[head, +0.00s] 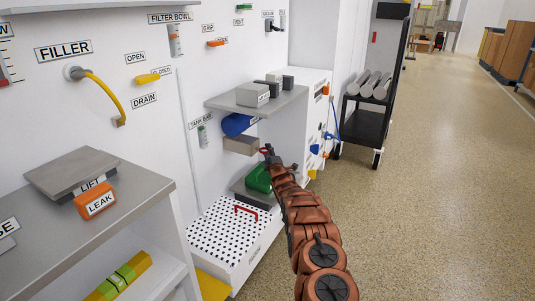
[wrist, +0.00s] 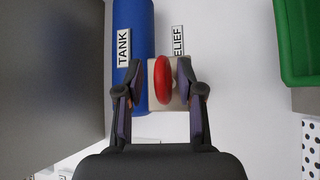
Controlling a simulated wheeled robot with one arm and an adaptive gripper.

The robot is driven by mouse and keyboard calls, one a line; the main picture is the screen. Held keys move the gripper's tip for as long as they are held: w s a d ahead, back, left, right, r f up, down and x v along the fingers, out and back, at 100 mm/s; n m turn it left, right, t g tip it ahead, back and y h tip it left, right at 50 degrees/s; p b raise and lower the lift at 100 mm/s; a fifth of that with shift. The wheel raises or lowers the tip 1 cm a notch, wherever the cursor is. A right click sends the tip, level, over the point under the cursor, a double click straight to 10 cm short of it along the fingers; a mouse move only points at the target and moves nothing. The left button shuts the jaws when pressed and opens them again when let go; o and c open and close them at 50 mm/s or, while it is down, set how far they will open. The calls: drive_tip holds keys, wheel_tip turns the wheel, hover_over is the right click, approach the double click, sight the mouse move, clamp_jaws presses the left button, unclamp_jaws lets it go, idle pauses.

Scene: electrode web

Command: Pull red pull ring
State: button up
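The red pull ring (wrist: 163,80) shows in the wrist view in front of a pale block on the white wall. In the head view a bit of the red ring (head: 264,151) shows at the tip of my arm. My gripper (wrist: 160,82) is open, with one finger on each side of the ring. A gap shows between the ring and each finger. A label reading "ELIEF" (wrist: 178,40) stands just above the block, its start cut off from view. In the head view my gripper (head: 268,153) is small, and its fingers are hard to make out.
A blue cylinder (wrist: 134,25) labelled TANK is close to the left finger. A green bin (wrist: 297,45) is at the upper right. A grey surface (wrist: 50,80) fills the left side. In the head view, a grey shelf (head: 285,104) is above; open floor (head: 440,180) lies right.

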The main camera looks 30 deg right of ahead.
drive_tip(key=shift+c, duration=0.3)
clamp_jaws()
drive_tip(key=shift+r, duration=0.1)
drive_tip(key=shift+s+d+p, duration=0.45)
drive_tip(key=shift+s+p, duration=0.25)
drive_tip(key=shift+o, duration=0.3)
unclamp_jaws()
